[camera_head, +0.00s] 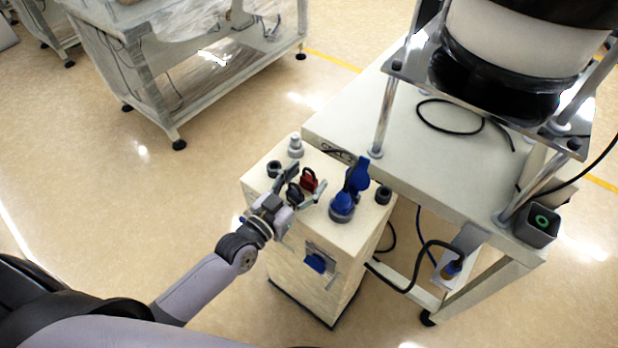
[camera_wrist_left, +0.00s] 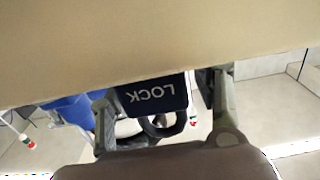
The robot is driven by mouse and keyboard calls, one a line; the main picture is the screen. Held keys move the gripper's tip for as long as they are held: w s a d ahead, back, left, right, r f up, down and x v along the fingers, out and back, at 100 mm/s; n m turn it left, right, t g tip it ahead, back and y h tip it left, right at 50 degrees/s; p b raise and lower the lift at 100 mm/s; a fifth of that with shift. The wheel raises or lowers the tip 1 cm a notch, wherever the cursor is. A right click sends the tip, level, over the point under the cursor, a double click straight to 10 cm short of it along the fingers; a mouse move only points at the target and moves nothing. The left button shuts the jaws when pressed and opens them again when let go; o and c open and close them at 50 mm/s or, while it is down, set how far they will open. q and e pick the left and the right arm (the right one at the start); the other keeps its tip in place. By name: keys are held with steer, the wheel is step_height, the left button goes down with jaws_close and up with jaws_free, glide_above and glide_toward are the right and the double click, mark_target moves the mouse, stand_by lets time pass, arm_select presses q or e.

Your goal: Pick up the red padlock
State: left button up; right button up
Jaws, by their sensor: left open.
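The red padlock (camera_head: 309,180) stands on top of the beige box, beside the fingers of my left gripper (camera_head: 303,184). A dark padlock (camera_head: 294,194) is nearer to the gripper's palm in the head view. In the left wrist view, my left gripper (camera_wrist_left: 163,103) is open. A dark blue body marked "LOCK" (camera_wrist_left: 155,94), with a black ring, shows between its fingers there. No red padlock body can be made out in that view. I cannot tell whether a finger touches either padlock. My right gripper is not in view.
The beige box (camera_head: 283,237) carries a blue connector (camera_head: 342,207), a grey knob (camera_head: 295,146) and black sockets. A table (camera_head: 330,121) with a bowl feeder (camera_head: 505,70) adjoins it on the right. Open floor lies to the left.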

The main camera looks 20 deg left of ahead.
arm_select(q)
steer(key=shift+x, duration=0.8)
steer(key=shift+c, duration=0.3)
jaws_close()
